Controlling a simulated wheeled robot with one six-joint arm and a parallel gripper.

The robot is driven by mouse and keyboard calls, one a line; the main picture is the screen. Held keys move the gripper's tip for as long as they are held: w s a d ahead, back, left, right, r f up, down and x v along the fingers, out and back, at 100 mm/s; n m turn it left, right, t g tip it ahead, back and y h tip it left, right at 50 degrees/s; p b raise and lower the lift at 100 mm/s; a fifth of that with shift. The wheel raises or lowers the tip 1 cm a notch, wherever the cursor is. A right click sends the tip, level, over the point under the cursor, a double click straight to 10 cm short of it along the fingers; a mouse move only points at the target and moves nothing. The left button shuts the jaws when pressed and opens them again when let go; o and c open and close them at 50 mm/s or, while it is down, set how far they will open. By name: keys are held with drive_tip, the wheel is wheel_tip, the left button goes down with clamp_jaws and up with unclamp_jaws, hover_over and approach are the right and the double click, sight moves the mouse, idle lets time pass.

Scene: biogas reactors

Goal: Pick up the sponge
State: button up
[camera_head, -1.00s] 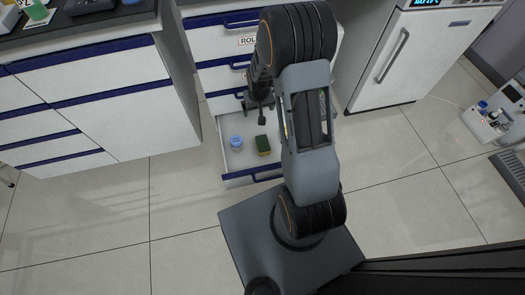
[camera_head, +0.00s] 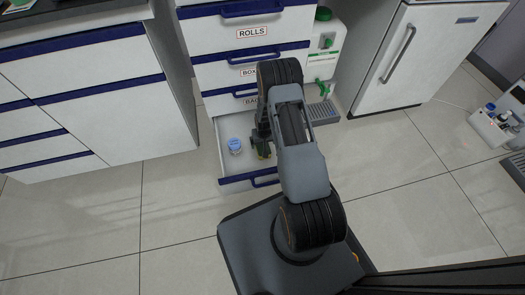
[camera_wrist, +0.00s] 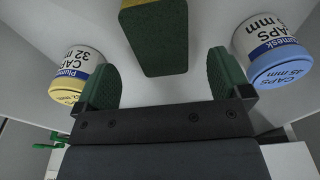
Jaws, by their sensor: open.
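The sponge (camera_wrist: 153,38), dark green with a yellow side, lies in the open bottom drawer (camera_head: 226,181). In the wrist view it is at the top centre, ahead of and between my two fingers. In the head view the sponge (camera_head: 263,153) is mostly hidden by my arm. My gripper (camera_wrist: 163,78) is open, with green finger pads spread apart and nothing between them. In the head view my gripper (camera_head: 262,143) is low over the drawer, close to the sponge; contact cannot be seen.
A blue-lidded caps jar (camera_wrist: 273,52) is right of the sponge in the wrist view; it also shows in the head view (camera_head: 235,146). A yellow-lidded caps jar (camera_wrist: 78,72) is at left. A white dispenser (camera_head: 323,50) and a fridge (camera_head: 420,50) stand behind to the right.

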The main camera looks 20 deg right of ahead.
drive_tip(key=shift+w+f+b, duration=0.2)
drive_tip(key=shift+f+b, duration=0.7)
drive_tip(key=shift+f, duration=0.55)
drive_tip(key=shift+w+f+b, duration=0.2)
drive_tip(key=shift+f+b, duration=0.7)
drive_tip(key=shift+f, duration=0.55)
drive_tip(key=shift+r, duration=0.1)
drive_tip(key=shift+c, duration=0.4)
drive_tip(key=c, duration=0.9)
